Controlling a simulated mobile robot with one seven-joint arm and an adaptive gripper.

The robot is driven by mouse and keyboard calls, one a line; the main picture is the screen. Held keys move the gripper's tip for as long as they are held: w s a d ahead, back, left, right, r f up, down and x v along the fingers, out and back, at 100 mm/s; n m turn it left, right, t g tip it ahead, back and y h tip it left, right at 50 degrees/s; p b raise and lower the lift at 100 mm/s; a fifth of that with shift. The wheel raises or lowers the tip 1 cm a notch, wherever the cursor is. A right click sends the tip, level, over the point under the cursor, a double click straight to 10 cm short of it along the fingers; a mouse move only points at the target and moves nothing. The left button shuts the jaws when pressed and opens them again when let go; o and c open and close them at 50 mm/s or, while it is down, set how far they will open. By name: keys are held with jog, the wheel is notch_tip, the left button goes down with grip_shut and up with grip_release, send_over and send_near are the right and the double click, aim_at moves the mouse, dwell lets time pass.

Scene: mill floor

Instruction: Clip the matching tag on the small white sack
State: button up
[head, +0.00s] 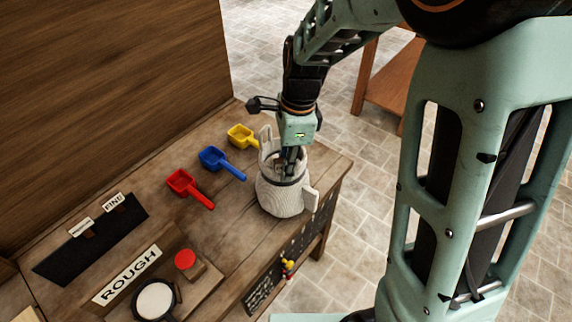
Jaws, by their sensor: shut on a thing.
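The small white sack (281,198) stands upright near the right edge of the wooden bench, with a dark band around its upper part. My gripper (286,175) points down at the sack's mouth, its fingers close together. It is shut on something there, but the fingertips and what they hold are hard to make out. A blank-looking pale plate (312,200) sticks out at the sack's right side; whether it is a tag I cannot tell. A tag reading FINE (113,202) and another tag (81,228), its small lettering hard to read, are on a black board.
Yellow (239,136), blue (214,160) and red (183,188) scoops lie left of the sack. A ROUGH sign (127,274), a red-topped object (185,260) and a round white-faced item (155,300) are at the front left. A wooden wall (110,90) stands behind the bench.

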jog(key=o, duration=1)
jog(key=r, duration=0.4)
jog(key=d+r, duration=0.1)
jog(key=r, duration=0.7)
jog(key=shift+w+d, duration=0.15)
jog(key=shift+d, duration=0.05)
